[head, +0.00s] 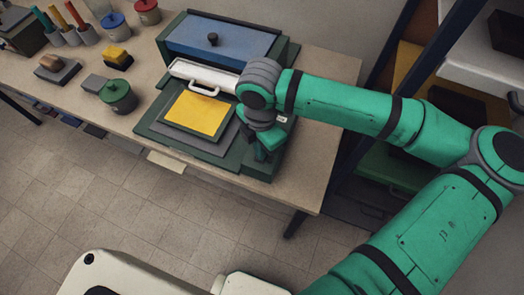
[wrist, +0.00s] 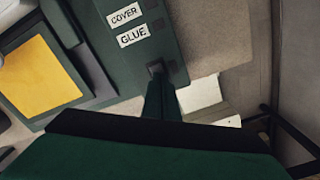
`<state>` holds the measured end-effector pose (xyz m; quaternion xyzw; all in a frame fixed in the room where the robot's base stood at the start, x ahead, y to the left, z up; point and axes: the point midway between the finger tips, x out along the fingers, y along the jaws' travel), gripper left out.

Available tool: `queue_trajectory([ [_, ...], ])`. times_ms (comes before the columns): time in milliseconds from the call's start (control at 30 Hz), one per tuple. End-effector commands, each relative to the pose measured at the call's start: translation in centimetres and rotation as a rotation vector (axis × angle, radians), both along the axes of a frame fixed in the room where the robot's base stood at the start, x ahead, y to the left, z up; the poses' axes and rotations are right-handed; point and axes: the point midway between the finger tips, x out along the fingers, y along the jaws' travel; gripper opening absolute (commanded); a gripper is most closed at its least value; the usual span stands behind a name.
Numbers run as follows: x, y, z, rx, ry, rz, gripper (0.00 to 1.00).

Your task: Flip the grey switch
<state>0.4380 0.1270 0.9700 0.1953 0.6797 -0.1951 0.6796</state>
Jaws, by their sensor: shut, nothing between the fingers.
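A dark green machine (head: 145,122) stands on the table, with a yellow pad (head: 196,113) on its front bed. In the wrist view its side panel (wrist: 112,42) has white labels reading COVER (wrist: 125,14) and GLUE (wrist: 133,36). A small dark switch (wrist: 157,24) sits beside the labels, with another partly cut off above it. I cannot tell which is grey. My gripper (wrist: 157,72) is shut and empty, its tips over the panel just below the GLUE label. They hide what is under them, and I cannot tell whether they touch. In the head view my gripper (head: 263,153) is over the machine's front right corner.
A white bar with a handle (head: 203,88) and a blue cover (head: 220,40) are behind the yellow pad. The table's front edge is close to my gripper; shelves are at right.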

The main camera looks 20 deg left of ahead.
Motion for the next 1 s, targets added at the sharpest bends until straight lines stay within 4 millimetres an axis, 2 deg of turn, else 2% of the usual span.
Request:
queue_trajectory([
  [267,0.0,0.1,0.2,-0.001,-0.001,0.001,0.00],
  [1000,0.0,0.0,5.2,0.000,-0.001,-0.001,0.00],
])
